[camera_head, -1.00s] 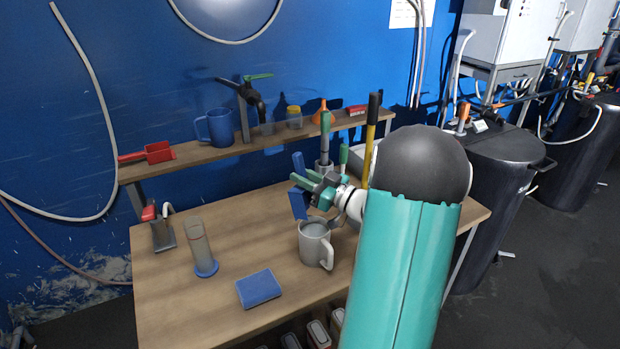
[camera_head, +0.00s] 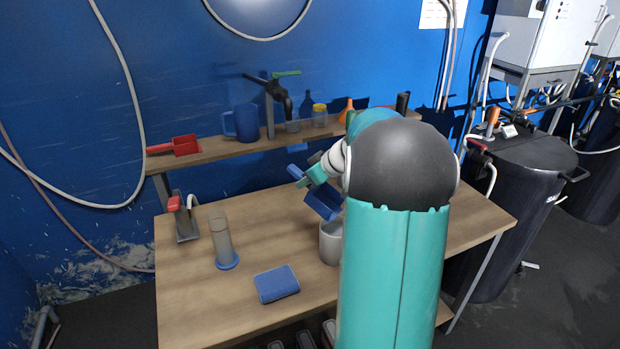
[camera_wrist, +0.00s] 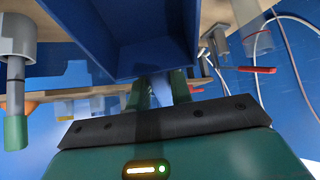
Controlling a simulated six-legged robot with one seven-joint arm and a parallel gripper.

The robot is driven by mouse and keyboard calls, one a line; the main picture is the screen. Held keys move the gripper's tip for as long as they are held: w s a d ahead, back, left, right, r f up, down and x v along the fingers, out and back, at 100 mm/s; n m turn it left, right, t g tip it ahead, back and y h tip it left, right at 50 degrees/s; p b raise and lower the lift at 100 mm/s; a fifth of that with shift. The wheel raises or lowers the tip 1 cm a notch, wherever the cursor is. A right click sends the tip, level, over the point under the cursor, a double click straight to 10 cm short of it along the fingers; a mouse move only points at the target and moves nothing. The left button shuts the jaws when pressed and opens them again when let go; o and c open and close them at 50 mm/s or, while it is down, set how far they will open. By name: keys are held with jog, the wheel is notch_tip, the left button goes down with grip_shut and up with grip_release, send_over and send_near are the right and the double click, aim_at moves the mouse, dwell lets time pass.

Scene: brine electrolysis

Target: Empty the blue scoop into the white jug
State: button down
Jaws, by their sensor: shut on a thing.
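My gripper (camera_head: 314,172) is shut on the handle of the blue scoop (camera_head: 322,205). The scoop's bowl hangs tilted just above the rim of the white jug (camera_head: 330,245), at its left side in the head view. My arm hides the jug's right part and handle. I cannot tell whether scoop and jug touch. In the wrist view the blue scoop (camera_wrist: 150,45) fills the top middle, beyond my green fingers (camera_wrist: 160,92). Its box-like bowl shows no clear contents.
A blue block-like pad (camera_head: 277,284) and a clear cylinder on a blue base (camera_head: 222,242) stand on the wooden table (camera_head: 190,300). The back shelf holds a red scoop (camera_head: 184,145) and a blue jug (camera_head: 244,122). The table's front left is mostly clear.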

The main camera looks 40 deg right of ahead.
jog(key=g, duration=0.1)
jog(key=f+g, duration=0.1)
jog(key=g, duration=0.2)
jog(key=shift+w+a+f+h, duration=0.1)
jog(key=shift+w+f+h, duration=0.25)
jog(key=shift+w+h, duration=0.05)
jog(key=shift+s, duration=0.15)
dwell(0.4)
